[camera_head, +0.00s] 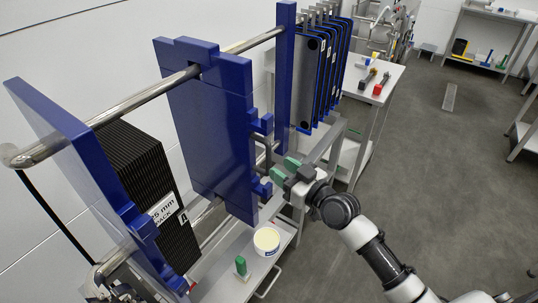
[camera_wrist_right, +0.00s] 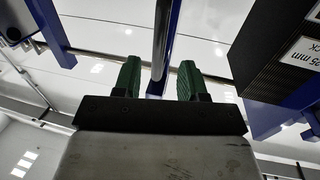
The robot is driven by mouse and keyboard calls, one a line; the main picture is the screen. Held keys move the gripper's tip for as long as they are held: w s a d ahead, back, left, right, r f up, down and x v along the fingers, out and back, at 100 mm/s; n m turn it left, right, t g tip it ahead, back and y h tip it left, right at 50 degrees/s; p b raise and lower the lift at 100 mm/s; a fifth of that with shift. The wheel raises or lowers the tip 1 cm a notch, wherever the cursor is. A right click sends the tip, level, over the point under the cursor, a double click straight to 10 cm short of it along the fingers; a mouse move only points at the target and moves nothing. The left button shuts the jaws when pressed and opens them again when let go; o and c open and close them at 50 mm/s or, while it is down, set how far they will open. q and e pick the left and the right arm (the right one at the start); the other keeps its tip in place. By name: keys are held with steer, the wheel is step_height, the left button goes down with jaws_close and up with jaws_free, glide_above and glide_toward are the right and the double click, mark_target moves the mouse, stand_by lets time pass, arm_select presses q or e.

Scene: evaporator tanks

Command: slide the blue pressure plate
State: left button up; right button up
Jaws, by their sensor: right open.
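The blue pressure plate (camera_head: 210,130) stands upright in the middle of the frame in the head view, hanging around the upper steel bar, with stepped lugs on its right edge. My right gripper (camera_head: 283,170) has green fingers and is just right of the plate's lower lugs, apart from the plate's broad face. In the right wrist view my right gripper (camera_wrist_right: 157,78) is open, and a narrow blue and grey bar shows between and beyond its fingers. I cannot tell whether the fingers touch anything. My left gripper is not in view.
A black plate pack (camera_head: 150,185) with a white label is at left, beside a blue end plate (camera_head: 75,150). Blue-edged dark plates (camera_head: 315,75) hang beyond a blue upright (camera_head: 285,65). A white tub (camera_head: 267,240) and green block (camera_head: 240,266) stand on a low bench. The floor at right is mostly clear.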

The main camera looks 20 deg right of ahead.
mark_target(270, 160)
steer(key=p+x, duration=0.1)
steer(key=x, duration=0.4)
steer(key=shift+w+a, duration=0.1)
steer(key=shift+w, duration=0.2)
jaws_close()
